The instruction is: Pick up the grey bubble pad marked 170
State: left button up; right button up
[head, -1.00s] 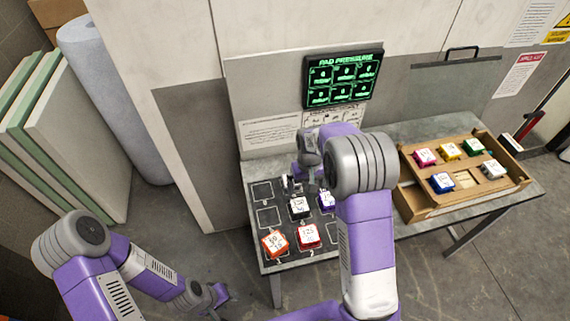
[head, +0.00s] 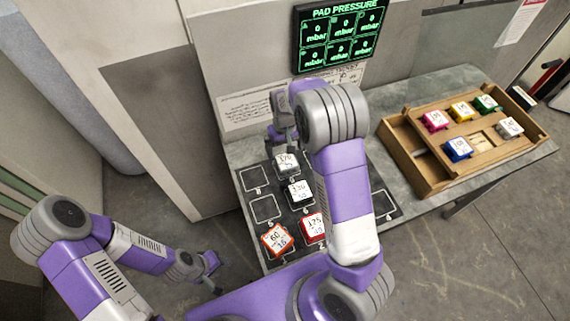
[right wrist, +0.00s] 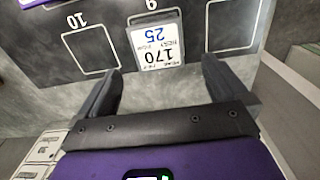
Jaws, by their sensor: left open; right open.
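The grey bubble pad marked 170 (head: 287,163) lies on the dark mat at the back of the bench. In the right wrist view its white top (right wrist: 157,45) reads 170 and 25. My right gripper (right wrist: 162,70) is open, and the pad shows ahead between its two fingers; I see no contact. In the head view this gripper (head: 284,138) is just behind the pad, partly hidden by my arm. My left gripper (head: 212,270) is open and empty, left of the bench and away from the pads.
A black pad marked 130 (head: 298,190), an orange pad (head: 277,240) and a red pad (head: 313,228) share the mat (head: 263,208). Empty outlined slots lie at its left. A wooden tray (head: 405,155) with several coloured pads stands right. A pressure display (head: 338,38) hangs behind.

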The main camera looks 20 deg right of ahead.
aim_at(286, 160)
jog(key=f, duration=0.6)
jog(key=shift+s+f, duration=0.25)
jog(key=shift+s, duration=0.15)
jog(key=c, duration=1.1)
